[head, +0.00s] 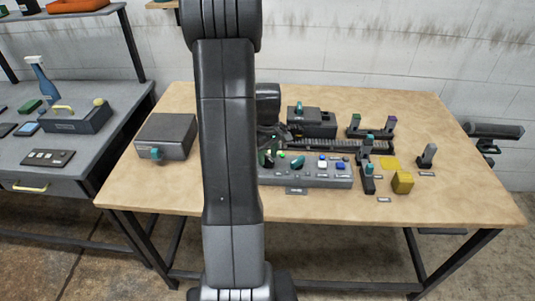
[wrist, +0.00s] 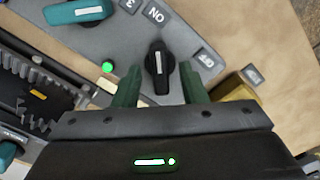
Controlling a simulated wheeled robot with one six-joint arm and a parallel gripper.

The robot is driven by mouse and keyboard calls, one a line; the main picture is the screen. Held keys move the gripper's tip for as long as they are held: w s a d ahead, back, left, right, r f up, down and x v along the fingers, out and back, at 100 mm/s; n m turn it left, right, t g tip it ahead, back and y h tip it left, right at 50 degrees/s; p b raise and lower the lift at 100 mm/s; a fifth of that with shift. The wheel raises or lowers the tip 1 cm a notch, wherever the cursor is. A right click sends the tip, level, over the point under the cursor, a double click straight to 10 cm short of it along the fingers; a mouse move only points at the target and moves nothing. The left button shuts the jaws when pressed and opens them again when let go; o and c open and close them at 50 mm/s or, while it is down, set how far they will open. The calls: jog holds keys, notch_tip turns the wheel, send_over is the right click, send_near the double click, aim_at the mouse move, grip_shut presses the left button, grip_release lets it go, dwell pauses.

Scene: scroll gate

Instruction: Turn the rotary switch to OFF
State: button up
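The rotary switch (wrist: 158,66) is a black knob with a white pointer line. In the wrist view the line points up the picture, roughly toward the ON label (wrist: 155,14); the OFF label (wrist: 207,60) lies to the right. My gripper (wrist: 160,80) is open, with one green finger on each side of the knob. Gaps show between the fingers and the knob, and I see no contact. The switch sits on a grey control panel (head: 318,182), which shows on the table in the head view. There my own arm hides the panel's left end.
A green lit button (wrist: 107,66) and a teal knob (wrist: 78,11) are close to the switch. A yellow object (wrist: 238,88) lies beyond the right finger. The table's front right is clear.

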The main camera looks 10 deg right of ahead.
jog(key=shift+f, duration=0.1)
grip_shut()
jog(key=shift+w+m, duration=0.1)
jog(key=shift+m, duration=0.4)
jog(key=m+b, duration=0.1)
jog(key=m, duration=0.2)
jog(key=shift+m+b, duration=0.4)
jog(key=m+b, duration=0.1)
jog(key=m, duration=0.3)
jog(key=shift+m, duration=0.3)
jog(key=m, duration=0.4)
jog(key=shift+b, duration=0.35)
jog(key=shift+m, duration=2.2)
